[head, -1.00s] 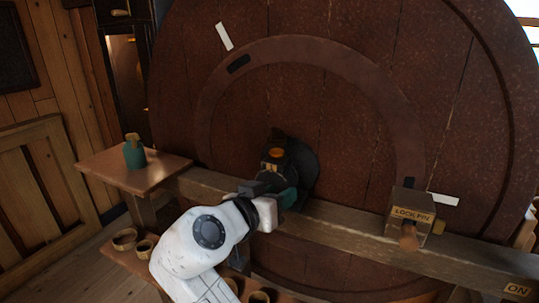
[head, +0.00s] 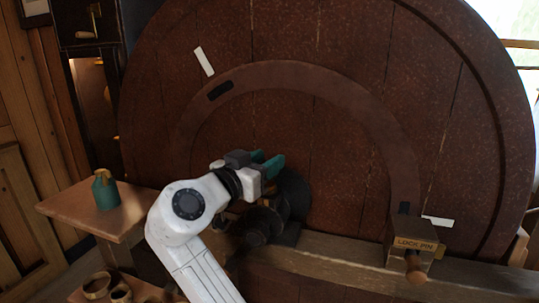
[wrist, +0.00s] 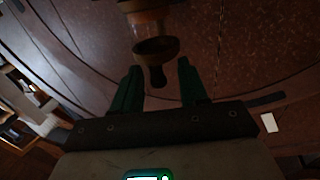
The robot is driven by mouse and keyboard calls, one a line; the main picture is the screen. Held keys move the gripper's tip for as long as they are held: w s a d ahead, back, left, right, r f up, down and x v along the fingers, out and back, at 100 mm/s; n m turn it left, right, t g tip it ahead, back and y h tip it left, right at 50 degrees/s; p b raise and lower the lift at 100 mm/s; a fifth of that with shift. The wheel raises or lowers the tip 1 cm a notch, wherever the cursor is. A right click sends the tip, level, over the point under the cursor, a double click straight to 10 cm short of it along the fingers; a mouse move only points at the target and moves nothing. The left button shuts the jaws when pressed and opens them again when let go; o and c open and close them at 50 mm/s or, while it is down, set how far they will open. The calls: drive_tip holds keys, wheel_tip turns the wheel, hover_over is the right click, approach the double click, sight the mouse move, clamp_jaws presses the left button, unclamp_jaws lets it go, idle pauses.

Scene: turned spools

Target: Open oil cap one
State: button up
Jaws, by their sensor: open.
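In the wrist view a dark brown, round oil cap (wrist: 155,47) with a small tab sits against an amber band (wrist: 149,28). Its tab reaches between the tips of my gripper (wrist: 159,69), and I cannot tell whether either finger touches it. In the head view my gripper (head: 272,158) is open, its teal fingers above the black bearing (head: 291,197) at the wheel's centre. The cap is hidden there behind the gripper. No number is readable on the cap.
The big brown wheel (head: 330,110) stands close behind the gripper. A wooden beam (head: 335,262) crosses low, with a lock pin box (head: 414,243) at right. A teal can (head: 105,190) stands on a wooden shelf (head: 75,212) at left.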

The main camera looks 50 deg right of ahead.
drive_tip(key=shift+d, duration=1)
clamp_jaws()
